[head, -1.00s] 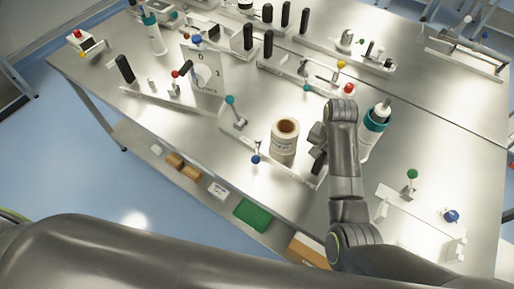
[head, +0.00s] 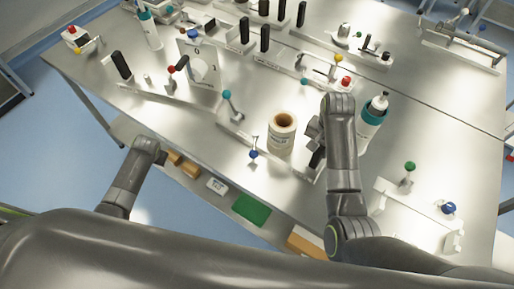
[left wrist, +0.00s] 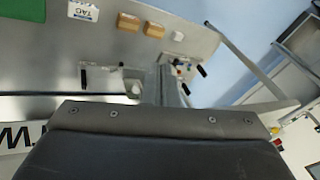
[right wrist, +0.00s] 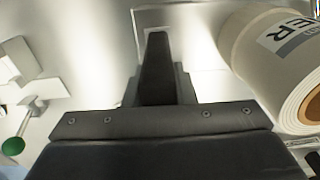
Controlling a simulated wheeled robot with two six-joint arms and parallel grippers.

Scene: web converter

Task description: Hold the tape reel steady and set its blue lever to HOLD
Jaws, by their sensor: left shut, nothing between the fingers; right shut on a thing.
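The tape reel (head: 281,135), a cream roll with a brown core, stands on a pale fixture near the table's front edge. It also shows at the right of the right wrist view (right wrist: 285,60). The blue-knobbed lever (head: 253,154) is just left of the reel, knob toward the front edge; no HOLD mark is legible. My right gripper (head: 316,140) is shut on the fixture's black upright handle (right wrist: 157,65), right of the reel. My left gripper (head: 150,150) is shut and empty, off the table's front-left edge, well left of the lever; its fingertips are unclear.
A teal-knobbed lever (head: 227,94) stands behind the blue one. A teal-and-white bottle (head: 371,118) stands right of my right arm. A green-knobbed lever (head: 410,167) is at right.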

